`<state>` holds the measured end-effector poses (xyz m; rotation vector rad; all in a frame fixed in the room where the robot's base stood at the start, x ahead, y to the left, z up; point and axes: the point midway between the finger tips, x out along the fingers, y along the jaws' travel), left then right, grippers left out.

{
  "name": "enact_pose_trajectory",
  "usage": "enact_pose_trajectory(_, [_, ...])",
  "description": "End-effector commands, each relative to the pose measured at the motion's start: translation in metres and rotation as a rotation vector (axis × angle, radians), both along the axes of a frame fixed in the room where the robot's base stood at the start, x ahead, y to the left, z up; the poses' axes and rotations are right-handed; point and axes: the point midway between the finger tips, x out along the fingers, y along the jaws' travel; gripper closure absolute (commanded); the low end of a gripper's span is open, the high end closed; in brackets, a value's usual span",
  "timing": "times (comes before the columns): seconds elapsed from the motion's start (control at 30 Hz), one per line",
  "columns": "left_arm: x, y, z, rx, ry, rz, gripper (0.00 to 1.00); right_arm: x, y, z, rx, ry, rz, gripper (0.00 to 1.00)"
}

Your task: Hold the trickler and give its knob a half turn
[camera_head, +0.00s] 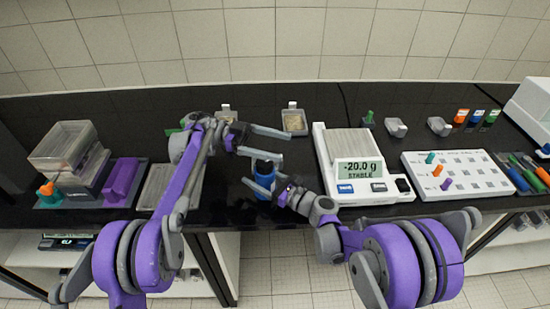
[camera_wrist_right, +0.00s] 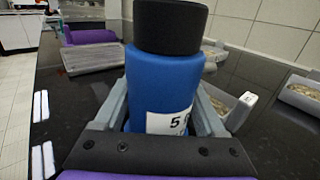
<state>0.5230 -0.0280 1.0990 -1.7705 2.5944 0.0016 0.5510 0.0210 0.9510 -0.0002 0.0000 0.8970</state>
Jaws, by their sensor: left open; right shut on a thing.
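A blue cylinder with a black round top (camera_wrist_right: 165,85), which I take to be the trickler and its knob, stands upright between my right gripper's fingers. It bears a white label with a partly hidden number. In the head view the blue cylinder (camera_head: 264,180) is near the bench's front edge. My right gripper (camera_head: 263,177) is shut on its body; the fingers also show at both sides in the wrist view (camera_wrist_right: 165,113). My left gripper (camera_head: 284,145) is open and empty, its fingers spread just behind and above the cylinder, pointing right. Contact with the top cannot be told.
A balance (camera_head: 350,150) reading -20.0 g stands to the right, beside a white board with coloured pegs (camera_head: 485,185). Small trays (camera_head: 294,122) stand at the back. Stacked clear boxes (camera_head: 65,145) and a purple block (camera_head: 121,180) are at left.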

Motion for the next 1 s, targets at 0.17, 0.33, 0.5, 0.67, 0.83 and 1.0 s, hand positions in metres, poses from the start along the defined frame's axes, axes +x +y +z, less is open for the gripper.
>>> enact_pose_trajectory(0.17, [0.0, 0.0, 0.019, 0.0, 0.0, 0.0, 0.11, 0.0, 0.0, 0.0, 0.0, 0.0, -0.001, 1.0])
enact_pose_trajectory(0.33, [0.0, 0.0, 0.023, 0.0, 0.0, 0.0, 0.11, 0.0, 0.0, 0.0, 0.001, 0.001, -0.001, 1.0])
enact_pose_trajectory(0.5, [0.0, 0.0, 0.023, 0.0, 0.0, 0.0, 0.11, 0.0, 0.0, 0.0, 0.001, 0.001, 0.0, 1.0])
enact_pose_trajectory(0.67, [0.001, -0.011, 0.028, -0.038, -0.028, 0.036, 0.11, 0.0, 0.0, 0.0, 0.001, 0.001, 0.0, 1.0])
enact_pose_trajectory(0.83, [0.007, -0.051, 0.054, -0.194, -0.144, 0.223, 0.11, 0.0, 0.0, 0.0, 0.001, 0.001, 0.0, 1.0])
enact_pose_trajectory(1.0, [0.01, -0.083, 0.087, -0.371, -0.259, 0.541, 0.11, 0.0, 0.0, 0.0, 0.0, 0.0, 0.0, 1.0])
